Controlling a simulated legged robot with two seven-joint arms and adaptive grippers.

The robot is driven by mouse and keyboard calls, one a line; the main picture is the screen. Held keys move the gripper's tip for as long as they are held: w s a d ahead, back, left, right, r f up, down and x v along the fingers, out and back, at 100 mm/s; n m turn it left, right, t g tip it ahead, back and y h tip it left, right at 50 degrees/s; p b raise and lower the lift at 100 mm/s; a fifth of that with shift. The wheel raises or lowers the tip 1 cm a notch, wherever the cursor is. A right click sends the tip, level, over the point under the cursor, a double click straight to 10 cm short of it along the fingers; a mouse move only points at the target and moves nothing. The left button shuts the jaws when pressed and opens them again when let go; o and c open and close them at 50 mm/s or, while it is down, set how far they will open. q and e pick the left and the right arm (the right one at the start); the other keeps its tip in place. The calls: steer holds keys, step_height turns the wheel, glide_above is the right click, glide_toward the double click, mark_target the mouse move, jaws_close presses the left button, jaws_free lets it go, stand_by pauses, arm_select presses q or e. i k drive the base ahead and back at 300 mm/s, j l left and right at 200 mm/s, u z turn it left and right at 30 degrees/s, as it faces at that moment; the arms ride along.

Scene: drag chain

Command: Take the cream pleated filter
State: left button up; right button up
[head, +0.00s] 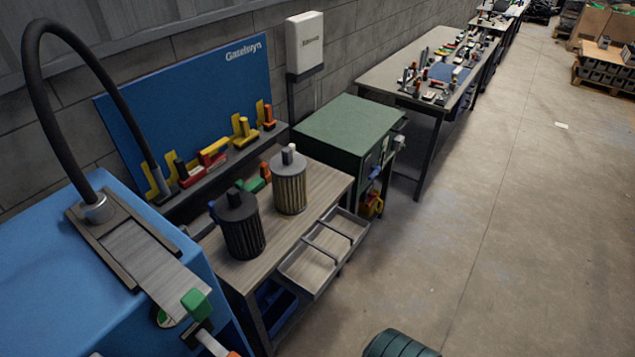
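The cream pleated filter (290,190) stands upright on the wooden bench (327,185) in the middle of the head view. It is a cylinder with vertical pleats, a grey cap and a short pale stub on top. A black pleated filter (243,232) of similar shape stands to its left and nearer to me, apart from it. Neither gripper is visible in the head view, and nothing is seen touching the cream filter.
A divided tray (310,270) juts from the bench front. A blue machine (60,275) with a black hose fills the left. A blue tool board (190,100) stands behind, and a green cabinet (350,125) beyond. Open floor (470,240) lies to the right.

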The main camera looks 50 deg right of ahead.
mark_target(288, 169)
steer(key=z, duration=1.45)
